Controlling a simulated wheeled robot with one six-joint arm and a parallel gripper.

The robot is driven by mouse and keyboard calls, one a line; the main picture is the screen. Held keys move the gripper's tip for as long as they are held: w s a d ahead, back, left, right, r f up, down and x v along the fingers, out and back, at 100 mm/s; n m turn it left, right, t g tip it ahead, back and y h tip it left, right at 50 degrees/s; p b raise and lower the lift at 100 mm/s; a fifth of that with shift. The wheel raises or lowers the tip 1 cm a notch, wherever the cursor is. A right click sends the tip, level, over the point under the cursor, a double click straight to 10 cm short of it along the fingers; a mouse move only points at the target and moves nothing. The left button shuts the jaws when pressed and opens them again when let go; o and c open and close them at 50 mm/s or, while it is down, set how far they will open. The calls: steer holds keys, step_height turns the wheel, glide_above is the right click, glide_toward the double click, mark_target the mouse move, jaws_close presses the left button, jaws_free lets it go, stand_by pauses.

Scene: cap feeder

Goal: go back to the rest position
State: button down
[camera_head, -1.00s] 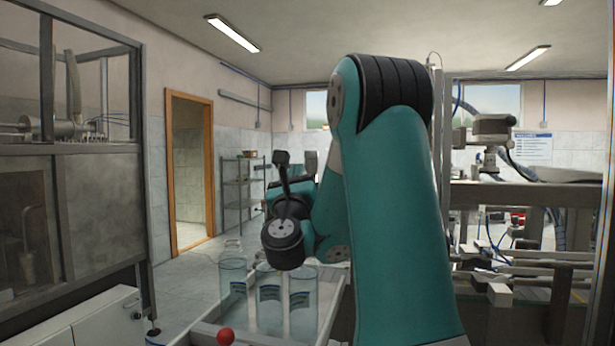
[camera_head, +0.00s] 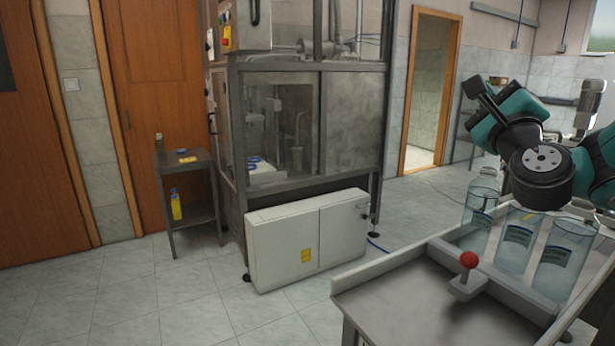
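My teal and black arm is at the right edge in the head view, folded, with a black round joint (camera_head: 541,165) facing the camera. A slim black part (camera_head: 487,103) sticks up to the left from it. I cannot make out the fingers of my gripper or whether it holds anything. Clear bottles with dark labels stand upright below the arm: a left one (camera_head: 478,215), a middle one (camera_head: 514,250) and a right one (camera_head: 556,266). The joint overlaps the bottle tops in the picture; I cannot tell the gap between them.
A metal table (camera_head: 395,307) with a red-knobbed lever (camera_head: 469,261) is in front of the bottles. A framed machine (camera_head: 350,120) with a white cabinet (camera_head: 308,240) stands centre-left. A small side table (camera_head: 187,165) is by the wooden doors. The tiled floor (camera_head: 170,300) at lower left is clear.

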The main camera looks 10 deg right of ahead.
steer(key=s+a+f+n+g+y, duration=0.2)
steer(key=a+f+n+g+y, duration=0.3)
steer(key=a+n+y, duration=0.45)
steer(key=s+a+f+n+g+y, duration=0.1)
steer(key=a+f+n+g+y, duration=0.5)
steer(key=a+n, duration=0.65)
steer(key=s+a+f+n+g+h, duration=0.1)
steer(key=s+f+n+g, duration=0.4)
steer(key=s, duration=0.5)
steer(key=s+a+f+n+g+h, duration=0.2)
steer(key=s+f+n+g, duration=0.3)
steer(key=s, duration=0.4)
steer(key=shift+s+a+f+n+g+h, duration=0.2)
steer(key=shift+s+f+n+g+h, duration=0.2)
steer(key=shift+n+g+h, duration=0.55)
